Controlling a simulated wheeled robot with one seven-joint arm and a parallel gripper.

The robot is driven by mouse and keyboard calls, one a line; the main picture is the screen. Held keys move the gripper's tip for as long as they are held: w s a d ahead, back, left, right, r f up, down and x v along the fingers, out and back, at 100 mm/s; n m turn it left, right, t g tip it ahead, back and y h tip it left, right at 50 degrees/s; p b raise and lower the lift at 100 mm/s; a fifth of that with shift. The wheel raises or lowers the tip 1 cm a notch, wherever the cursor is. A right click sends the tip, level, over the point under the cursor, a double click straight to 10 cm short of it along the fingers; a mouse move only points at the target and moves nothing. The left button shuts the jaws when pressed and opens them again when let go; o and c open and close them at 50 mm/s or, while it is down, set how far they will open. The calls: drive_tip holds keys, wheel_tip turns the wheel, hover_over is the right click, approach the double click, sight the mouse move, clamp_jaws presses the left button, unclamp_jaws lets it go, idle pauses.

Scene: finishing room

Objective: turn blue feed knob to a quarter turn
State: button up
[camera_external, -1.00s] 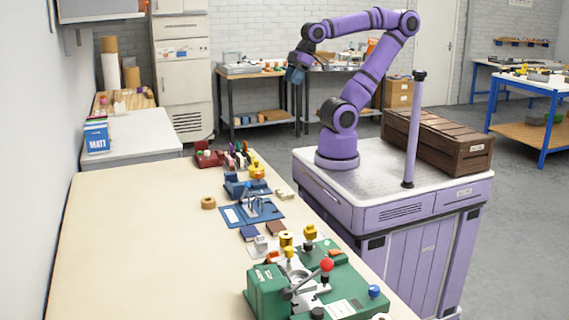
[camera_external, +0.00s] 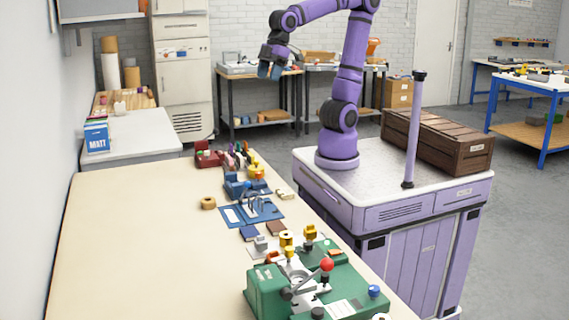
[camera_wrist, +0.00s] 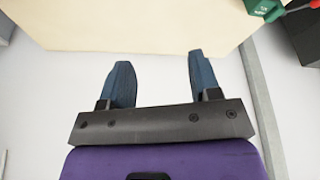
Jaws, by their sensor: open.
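A small blue knob (camera_external: 374,291) sits on the right front corner of the green machine (camera_external: 262,296) at the near end of the long bench; its turn angle is too small to tell. The machine also carries a red ball-topped lever (camera_external: 327,265) and yellow-topped parts. My gripper (camera_external: 270,72) is high up, far from the knob. In the wrist view my gripper (camera_wrist: 158,72) has two blue fingers spread apart with nothing between them. A corner of the green machine (camera_wrist: 264,8) shows at the upper right there; the knob is not visible in that view.
The long bench (camera_external: 125,240) is bare on its left side. A blue fixture (camera_external: 252,212), a tan ring (camera_external: 208,203) and several small parts line its right side. A wooden crate (camera_external: 437,141) and an upright purple post (camera_external: 414,130) stand beside my arm.

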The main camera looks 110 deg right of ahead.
drive_tip(key=w+a+f+n+g, duration=0.1)
drive_tip(key=w+a+f+n, duration=0.15)
drive_tip(key=a, duration=0.85)
drive_tip(key=w+a+f+n+g, duration=0.15)
drive_tip(key=w+a+f, duration=0.25)
drive_tip(key=a, duration=0.6)
drive_tip(key=w+a+f+n, duration=0.2)
drive_tip(key=w+a+f, duration=0.1)
drive_tip(key=a, duration=0.8)
drive_tip(key=n+g+h, duration=0.1)
drive_tip(key=n, duration=0.5)
approach(375, 287)
wheel_tip(375, 287, down, 9)
drive_tip(key=shift+w+a+f, duration=0.1)
drive_tip(key=shift+w+f, duration=0.1)
drive_tip(key=shift+f, duration=0.05)
drive_tip(key=shift+c, duration=0.2)
drive_tip(key=c, duration=0.9)
